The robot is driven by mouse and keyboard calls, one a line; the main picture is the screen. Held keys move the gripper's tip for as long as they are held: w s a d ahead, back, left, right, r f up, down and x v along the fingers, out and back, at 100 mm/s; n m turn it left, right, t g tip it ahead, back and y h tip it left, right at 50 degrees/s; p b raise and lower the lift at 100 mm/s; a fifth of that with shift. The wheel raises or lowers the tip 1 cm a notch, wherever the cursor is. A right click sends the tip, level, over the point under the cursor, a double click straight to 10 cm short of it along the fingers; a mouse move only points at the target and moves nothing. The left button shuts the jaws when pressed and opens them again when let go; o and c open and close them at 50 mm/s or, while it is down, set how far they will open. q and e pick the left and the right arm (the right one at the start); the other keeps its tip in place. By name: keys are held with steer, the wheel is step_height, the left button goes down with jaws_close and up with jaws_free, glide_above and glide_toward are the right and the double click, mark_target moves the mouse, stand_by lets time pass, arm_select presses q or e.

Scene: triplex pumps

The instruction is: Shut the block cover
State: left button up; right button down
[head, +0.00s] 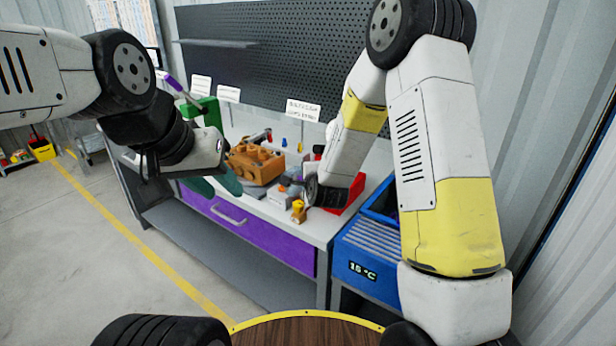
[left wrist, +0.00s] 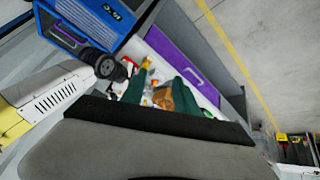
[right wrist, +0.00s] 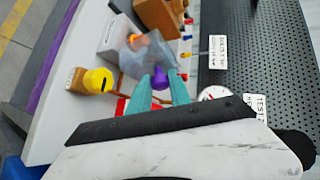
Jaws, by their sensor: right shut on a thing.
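My right gripper (right wrist: 161,84), with teal fingers, is closed on a purple knob (right wrist: 160,76) in the right wrist view. The knob seems to belong to a translucent grey cover (right wrist: 148,55), which looks tilted up beside a white-grey block (right wrist: 117,38). I cannot tell its exact angle, and the hinge is not clear. In the head view the white block (head: 281,200) sits near the bench front, and my right wrist mostly hides the cover and fingers. My left gripper (head: 217,182) is empty in front of the bench, its green fingers apart; they also show in the left wrist view (left wrist: 160,88).
An orange pump body (head: 255,163) stands left of the block. A yellow-topped brown item (head: 298,212) is at the bench front edge. A red tray (head: 350,197) and a blue unit reading 15 °C (head: 370,260) lie to the right. A pegboard (head: 290,60) backs the bench.

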arm_select(q)
steer(key=shift+c, duration=0.5)
steer(key=c, duration=0.4)
steer(key=shift+w+r+m, duration=0.25)
steer(key=shift+w+m, duration=0.05)
steer(key=shift+w, duration=0.05)
jaws_close()
steer(key=w+d+r+m+g, duration=0.1)
steer(key=w+r+m+g, duration=0.15)
steer(key=w+m, duration=0.4)
steer(key=m+g+y, duration=0.1)
steer(key=m+g, duration=0.4)
steer(key=m, duration=1.3)
glide_above(293, 171)
steer(key=s, duration=0.3)
step_height(293, 171, down, 10)
steer(key=shift+n+t, duration=0.25)
steer(key=f, duration=0.6)
steer(key=s+f, duration=0.1)
steer(key=f, duration=0.2)
steer(key=shift+f, duration=0.25)
